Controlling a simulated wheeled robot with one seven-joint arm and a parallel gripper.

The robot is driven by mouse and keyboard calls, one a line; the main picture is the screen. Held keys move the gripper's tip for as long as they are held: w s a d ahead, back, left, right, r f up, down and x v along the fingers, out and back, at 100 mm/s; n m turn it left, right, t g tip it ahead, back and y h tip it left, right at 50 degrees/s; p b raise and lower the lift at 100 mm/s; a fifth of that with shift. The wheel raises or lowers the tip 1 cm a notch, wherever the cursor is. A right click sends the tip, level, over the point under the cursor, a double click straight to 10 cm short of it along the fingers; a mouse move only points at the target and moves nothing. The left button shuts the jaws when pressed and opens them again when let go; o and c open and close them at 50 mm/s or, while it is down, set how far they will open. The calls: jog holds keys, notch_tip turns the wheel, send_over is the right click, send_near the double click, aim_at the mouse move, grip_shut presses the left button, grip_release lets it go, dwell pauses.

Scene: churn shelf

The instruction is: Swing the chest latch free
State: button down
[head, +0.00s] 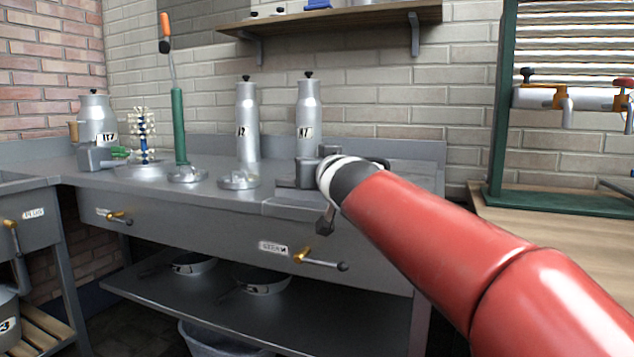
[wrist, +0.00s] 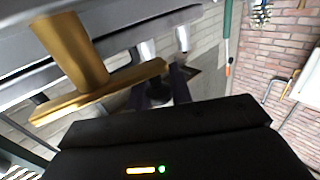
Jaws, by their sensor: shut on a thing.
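In the wrist view a brass T-shaped piece, which looks like the chest latch (wrist: 105,90), is large and close at the left. One end of its bar reaches the dark fingers of my gripper (wrist: 160,92). The fingers are shut on the latch, though the contact itself is dark and hard to make out. In the head view my red arm ends at the right of the grey counter, and the arm hides the held part of the latch.
Two metal churns (head: 247,125) (head: 309,118) stand at the back of the counter (head: 215,190). A green-handled tool (head: 179,125) stands left of them. Brass-hubbed levers (head: 301,256) (head: 117,217) stick out of the counter front. A green frame (head: 497,110) stands at right.

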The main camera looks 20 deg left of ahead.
jog(key=shift+w+f+m+t+h+b, duration=0.1)
jog(key=shift+w+m+t+h+b, duration=0.2)
jog(key=shift+m+t+h+b, duration=0.65)
jog(key=shift+w+h+b, duration=0.2)
jog(key=shift+h+b, duration=0.45)
jog(key=shift+b, duration=0.2)
jog(key=shift+w+d+m+h, duration=0.15)
jog(key=shift+m+h, duration=0.4)
jog(key=shift+h, duration=0.05)
jog(key=c, duration=1.3)
grip_release()
jog(key=b+v, duration=0.1)
jog(key=v, duration=0.6)
jog(key=shift+s, duration=0.35)
jog(key=shift+d, duration=0.15)
